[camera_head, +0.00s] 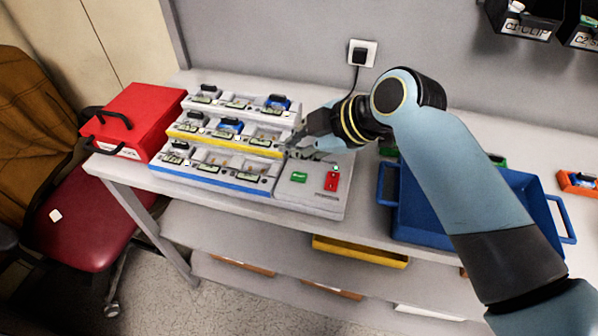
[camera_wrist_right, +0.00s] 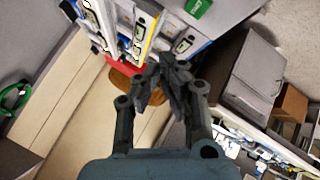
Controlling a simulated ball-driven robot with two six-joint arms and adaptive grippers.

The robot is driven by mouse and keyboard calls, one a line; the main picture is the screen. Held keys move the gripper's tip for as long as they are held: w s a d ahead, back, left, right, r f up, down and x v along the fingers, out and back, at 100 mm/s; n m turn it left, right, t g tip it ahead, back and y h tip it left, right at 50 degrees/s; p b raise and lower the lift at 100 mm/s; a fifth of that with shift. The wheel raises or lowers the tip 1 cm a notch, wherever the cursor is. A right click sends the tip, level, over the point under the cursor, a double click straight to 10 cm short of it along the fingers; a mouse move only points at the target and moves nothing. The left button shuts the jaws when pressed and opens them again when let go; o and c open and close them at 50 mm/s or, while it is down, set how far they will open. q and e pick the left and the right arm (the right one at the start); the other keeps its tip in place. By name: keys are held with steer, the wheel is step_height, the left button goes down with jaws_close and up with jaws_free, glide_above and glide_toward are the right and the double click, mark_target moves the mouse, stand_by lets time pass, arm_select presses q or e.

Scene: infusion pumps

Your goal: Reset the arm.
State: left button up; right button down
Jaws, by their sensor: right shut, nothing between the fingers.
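My right arm comes in from the right in the head view. Its gripper (camera_head: 292,147) is at the right side of the tiered pump rack (camera_head: 222,176), above the grey panel with a green and a red button. In the right wrist view my right gripper (camera_wrist_right: 160,82) is shut, its fingertips together with nothing between them. The rack (camera_wrist_right: 150,38) shows beyond the fingertips there. In the head view I cannot tell whether the gripper touches the rack. My left gripper is not in view.
A red case (camera_head: 135,115) stands left of the rack. A blue tray (camera_head: 425,205) is on the table under my right forearm. An orange-red holder (camera_head: 577,184) lies at the far right. A red chair (camera_head: 85,232) stands at the left. Black bins (camera_head: 524,22) hang on the wall.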

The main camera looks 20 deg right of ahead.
stand_by(0.4)
steer(key=s+d+r+m+g+h, duration=0.1)
steer(key=s+d+m+h, duration=0.1)
steer(key=s+d+m, duration=0.45)
steer(key=s+d+r+m+g+h, duration=0.1)
steer(key=s+d+m+h, duration=0.2)
steer(key=s, duration=0.6)
steer(key=s+d+r+m+g+h, duration=0.1)
steer(key=s+d+m, duration=0.3)
steer(key=s+m, duration=0.3)
step_height(320, 180, down, 35)
steer(key=s+d+g+b, duration=0.2)
steer(key=s+d+b, duration=0.1)
steer(key=b, duration=0.8)
steer(key=s+f+b, duration=0.3)
steer(key=s+f, duration=0.3)
steer(key=f, duration=0.3)
steer(key=s+f+b, duration=0.3)
steer(key=s+f, duration=0.3)
steer(key=f, duration=0.3)
steer(key=s+f+g+b, duration=0.1)
steer(key=s+f+b, duration=0.3)
steer(key=s+f, duration=0.3)
step_height(320, 180, down, 3)
steer(key=shift+d+f, duration=0.1)
steer(key=shift+d, duration=0.35)
